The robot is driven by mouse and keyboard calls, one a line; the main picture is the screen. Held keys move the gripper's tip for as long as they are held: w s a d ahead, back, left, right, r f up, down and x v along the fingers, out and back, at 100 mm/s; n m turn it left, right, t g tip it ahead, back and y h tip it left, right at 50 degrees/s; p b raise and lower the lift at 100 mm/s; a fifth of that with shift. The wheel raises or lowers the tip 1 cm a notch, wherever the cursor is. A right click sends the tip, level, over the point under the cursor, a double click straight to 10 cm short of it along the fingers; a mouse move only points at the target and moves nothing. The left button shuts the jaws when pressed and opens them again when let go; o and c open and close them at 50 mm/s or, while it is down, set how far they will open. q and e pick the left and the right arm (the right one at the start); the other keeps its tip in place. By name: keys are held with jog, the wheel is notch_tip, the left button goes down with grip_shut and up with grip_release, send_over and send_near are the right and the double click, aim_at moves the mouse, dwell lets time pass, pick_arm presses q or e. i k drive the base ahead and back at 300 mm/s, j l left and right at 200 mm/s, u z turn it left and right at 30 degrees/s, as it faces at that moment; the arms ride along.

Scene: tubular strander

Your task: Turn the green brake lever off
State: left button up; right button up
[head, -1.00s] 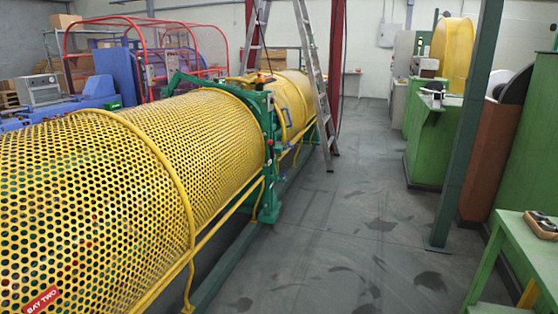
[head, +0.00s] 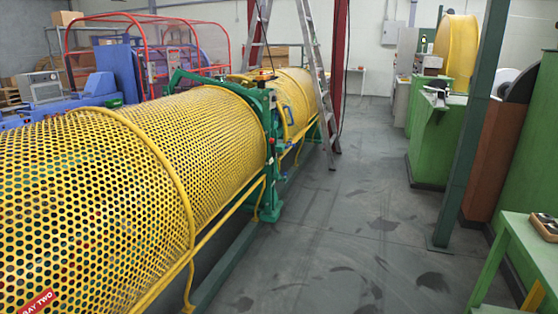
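A green upright frame (head: 272,150) stands between two yellow perforated guard sections of the strander, with small red and dark fittings on its side. A bent green bar (head: 205,79) reaches from the top of this frame to the left, over the near yellow guard (head: 95,185). I cannot tell for sure whether this bar or another green part is the brake lever. A small blue handle (head: 288,115) shows just right of the frame. Neither of my grippers is in view.
A ladder (head: 316,85) stands by the far guard. A dark green post (head: 468,130) and a green table (head: 515,245) stand on the right, with green cabinets (head: 432,145) behind. The grey floor aisle (head: 345,225) between is clear.

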aim_at(275, 160)
jog(key=i+z, duration=0.2)
jog(key=i, duration=1.85)
